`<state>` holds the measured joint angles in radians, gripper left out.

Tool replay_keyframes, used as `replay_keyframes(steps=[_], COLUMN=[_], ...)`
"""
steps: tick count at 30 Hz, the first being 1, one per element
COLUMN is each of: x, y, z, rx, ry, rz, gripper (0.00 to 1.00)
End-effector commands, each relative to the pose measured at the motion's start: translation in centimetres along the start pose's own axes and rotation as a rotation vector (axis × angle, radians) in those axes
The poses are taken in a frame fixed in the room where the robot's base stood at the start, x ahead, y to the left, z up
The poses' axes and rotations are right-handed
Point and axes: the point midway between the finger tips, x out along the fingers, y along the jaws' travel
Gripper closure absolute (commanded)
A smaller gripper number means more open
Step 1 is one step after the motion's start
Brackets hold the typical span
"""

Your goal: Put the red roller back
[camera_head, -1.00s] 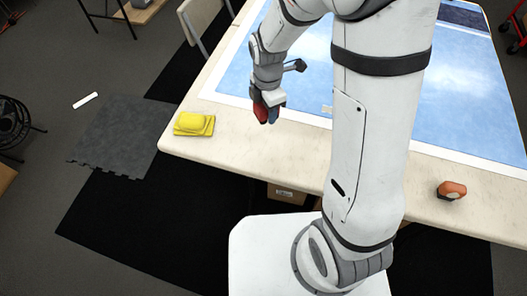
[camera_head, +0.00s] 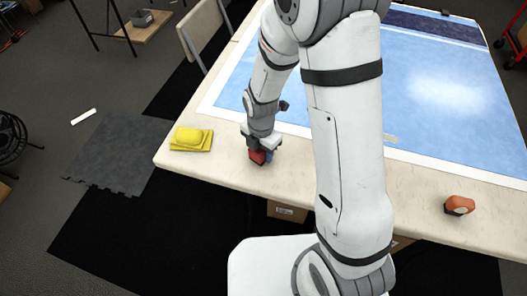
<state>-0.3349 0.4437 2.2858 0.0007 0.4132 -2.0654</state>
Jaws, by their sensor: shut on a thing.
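My gripper (camera_head: 262,154) is at the front left of the table, shut on the red roller (camera_head: 256,157). The roller shows as a small red piece at the fingertips, partly hidden by the fingers. It is low over the bare pale strip of the table (camera_head: 222,178), in front of the blue film. I cannot tell whether it touches the tabletop. A dark blue part shows just right of the red one.
A yellow block on a yellow pad (camera_head: 192,139) lies left of my gripper. An orange tool (camera_head: 459,205) lies near the table's front right edge. The blue sheet (camera_head: 430,110) covers most of the table. A chair (camera_head: 203,38) stands at the left edge.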

Motion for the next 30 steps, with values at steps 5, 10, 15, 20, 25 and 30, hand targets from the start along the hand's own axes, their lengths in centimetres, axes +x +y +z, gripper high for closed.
replay_keyframes(steps=[5,10,15,20,25,30], x=[0.82,0.96,1.09,1.08,1.08,0.56], y=[0.02,0.03,0.04,0.04,0.05,0.06], z=[-0.01,-0.02,-0.03,-0.04,-0.05,-0.06], rx=[0.0,0.0,-0.001,-0.001,-0.001,-0.001], ry=[0.0,-0.001,0.0,0.0,0.0,-0.001], rz=[0.001,0.001,0.001,0.001,0.001,0.001], gripper=[0.81,0.81,0.49,0.36,0.35,0.35])
